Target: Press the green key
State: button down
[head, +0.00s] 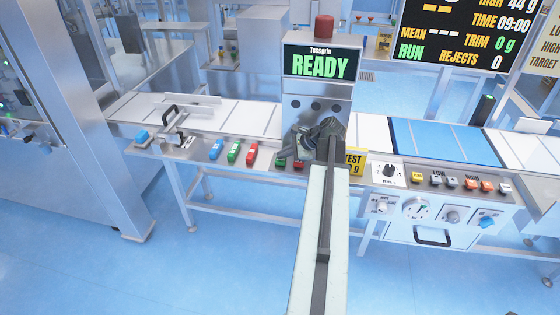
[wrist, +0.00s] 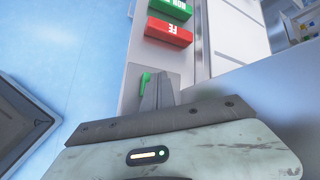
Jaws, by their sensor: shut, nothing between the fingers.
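The green key (head: 281,162) is a small green button on the front ledge below the machine with the READY screen. In the wrist view the green key (wrist: 145,83) shows as a narrow green shape just left of my fingertips, partly hidden by them. My gripper (head: 296,143) is shut and empty, just above and behind the key in the head view. In the wrist view my gripper (wrist: 161,78) has its fingers together beside the key. I cannot tell whether they touch it. A red key (head: 298,164) sits just right of the green one.
Blue (head: 216,149), green (head: 233,151) and red (head: 252,153) labelled blocks lie to the left on the ledge. The READY screen (head: 321,63) machine stands behind my gripper. A yellow TEST sign (head: 355,162) is to the right. A conveyor (head: 240,116) runs behind the ledge.

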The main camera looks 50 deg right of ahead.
aim_at(283, 160)
jog(key=shift+f, duration=0.15)
dwell(0.3)
jog(key=shift+r+p, duration=0.9)
jog(key=shift+r, duration=0.05)
notch_tip(283, 160, up, 5)
jog(key=p, duration=0.5)
jog(key=shift+r, duration=0.1)
